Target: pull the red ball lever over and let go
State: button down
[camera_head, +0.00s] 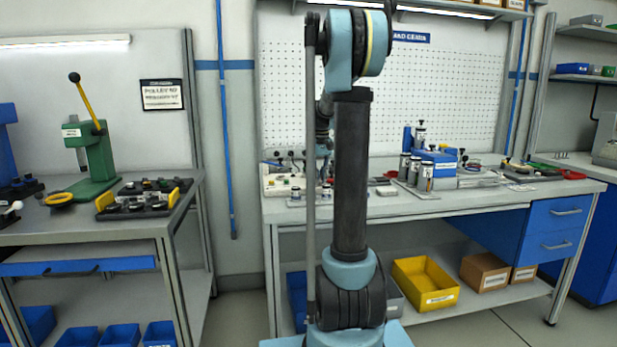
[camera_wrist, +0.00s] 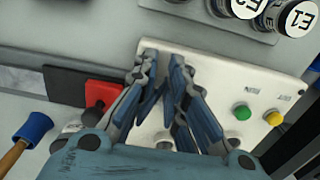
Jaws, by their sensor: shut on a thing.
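My gripper (camera_wrist: 163,72) is over a white control box (camera_wrist: 278,78) in the wrist view, its two fingers close together. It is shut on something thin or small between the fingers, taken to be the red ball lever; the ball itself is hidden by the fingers. A green button (camera_wrist: 242,112) and a yellow button (camera_wrist: 273,118) sit on the box to the right of the fingers. In the head view the white box (camera_head: 274,184) stands at the left end of the middle bench, partly behind my arm; the gripper there is mostly hidden.
A red flat piece (camera_wrist: 103,92) and a blue-ended wooden handle (camera_wrist: 33,130) lie left of the gripper. Labelled cylinders (camera_wrist: 298,18) stand beyond the box. A green press (camera_head: 97,155) stands on the left bench. A yellow bin (camera_head: 425,284) sits on the lower shelf.

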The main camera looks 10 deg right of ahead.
jog(key=shift+w+d+r, duration=0.55)
jog(key=shift+r, duration=0.15)
jog(key=shift+d+r, duration=0.3)
jog(key=shift+r, duration=0.05)
jog(key=shift+w+a+r, duration=0.1)
jog(key=shift+w+r, duration=0.05)
jog(key=shift+w, duration=0.6)
jog(key=shift+s+a+r, duration=0.2)
jog(key=shift+s+r, duration=0.2)
jog(key=shift+r, duration=0.3)
jog(key=shift+s+a+r, duration=0.15)
jog(key=shift+s+r, duration=0.2)
jog(key=shift+r, duration=0.35)
